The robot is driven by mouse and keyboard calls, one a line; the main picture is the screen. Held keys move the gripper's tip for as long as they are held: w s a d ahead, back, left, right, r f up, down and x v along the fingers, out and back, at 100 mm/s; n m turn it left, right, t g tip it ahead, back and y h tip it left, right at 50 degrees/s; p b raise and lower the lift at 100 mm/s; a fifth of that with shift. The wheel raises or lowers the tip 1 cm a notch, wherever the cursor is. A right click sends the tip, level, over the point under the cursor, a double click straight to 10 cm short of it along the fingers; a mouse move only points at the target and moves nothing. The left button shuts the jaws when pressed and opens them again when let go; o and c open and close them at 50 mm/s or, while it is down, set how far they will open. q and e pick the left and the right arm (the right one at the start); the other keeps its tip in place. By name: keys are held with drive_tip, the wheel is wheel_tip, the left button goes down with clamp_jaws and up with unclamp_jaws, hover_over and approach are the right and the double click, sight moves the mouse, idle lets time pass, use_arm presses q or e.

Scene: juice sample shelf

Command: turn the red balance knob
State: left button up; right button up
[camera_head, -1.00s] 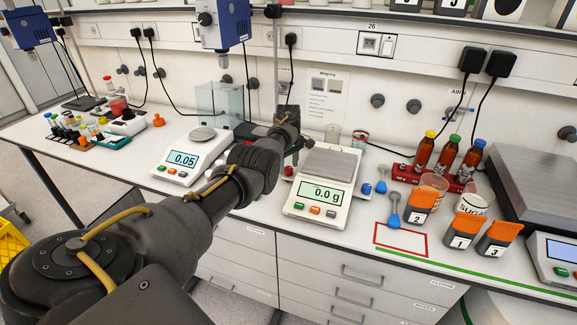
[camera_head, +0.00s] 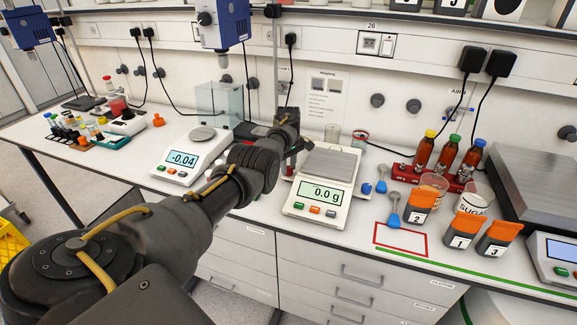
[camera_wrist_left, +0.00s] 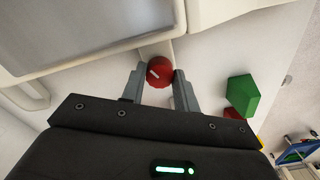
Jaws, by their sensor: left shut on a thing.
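The red knob (camera_wrist_left: 159,66) has a pale mark on its face and sits at the edge of a white balance in the left wrist view. My left gripper (camera_wrist_left: 158,75) has one finger on each side of the knob and is shut on it. In the head view my left gripper (camera_head: 291,152) is at the left side of the balance (camera_head: 317,213), which reads 0.0 g. There the knob is mostly hidden by my arm. A blue knob (camera_head: 366,188) is at the right of this balance. My right gripper is not in view.
A second balance (camera_head: 186,160) reading -0.04 stands to the left. In the left wrist view a green block (camera_wrist_left: 242,94) lies right of the gripper.

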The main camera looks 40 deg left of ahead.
use_arm(q)
drive_tip(key=m+p, duration=0.1)
drive_tip(key=m, duration=0.2)
drive_tip(key=shift+r, duration=0.1)
drive_tip(key=m, duration=0.4)
drive_tip(key=shift+p, duration=0.35)
drive_tip(key=m, duration=0.3)
drive_tip(key=shift+m, duration=2.2)
drive_tip(key=o, duration=1)
drive_tip(key=shift+c, duration=0.2)
